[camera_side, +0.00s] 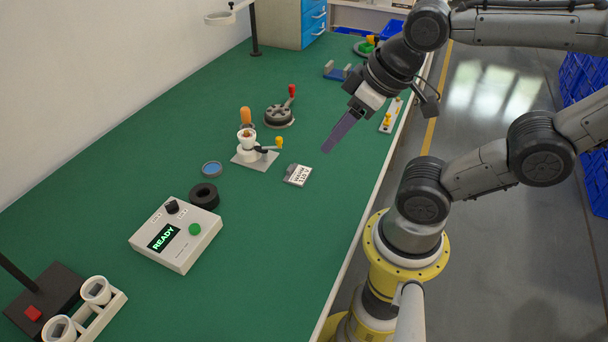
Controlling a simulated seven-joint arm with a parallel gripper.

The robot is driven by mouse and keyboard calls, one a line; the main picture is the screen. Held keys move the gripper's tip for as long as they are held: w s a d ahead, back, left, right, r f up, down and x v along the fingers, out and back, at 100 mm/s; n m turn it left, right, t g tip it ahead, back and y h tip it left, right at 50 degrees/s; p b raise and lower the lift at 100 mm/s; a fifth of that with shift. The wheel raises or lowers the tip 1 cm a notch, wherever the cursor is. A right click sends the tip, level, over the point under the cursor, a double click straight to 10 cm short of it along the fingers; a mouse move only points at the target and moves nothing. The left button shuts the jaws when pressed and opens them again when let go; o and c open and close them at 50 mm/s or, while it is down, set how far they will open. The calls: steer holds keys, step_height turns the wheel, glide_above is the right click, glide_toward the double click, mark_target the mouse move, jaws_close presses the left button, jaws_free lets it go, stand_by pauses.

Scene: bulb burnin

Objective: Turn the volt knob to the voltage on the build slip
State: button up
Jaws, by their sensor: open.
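The white control box (176,243) sits on the green bench at the lower left. Its black volt knob (172,207) is near the box's back corner, with small marks either side that are too small to read. The box also has a lit display (163,238) reading READY and a green button (195,229). The build slip (298,175), a small white card in a grey holder, lies mid-bench; its print is too small to read surely. My gripper (337,136) is open and empty above the bench's right side, behind the slip and well away from the knob.
A black ring (204,196) and a blue-topped disc (212,169) lie behind the box. A white fixture (254,157) with a yellow-tipped lever stands left of the slip. A black round fixture (279,115) with a red-tipped handle is farther back. White cups (96,290) stand front left.

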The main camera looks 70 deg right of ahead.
steer(key=shift+o, duration=1.4)
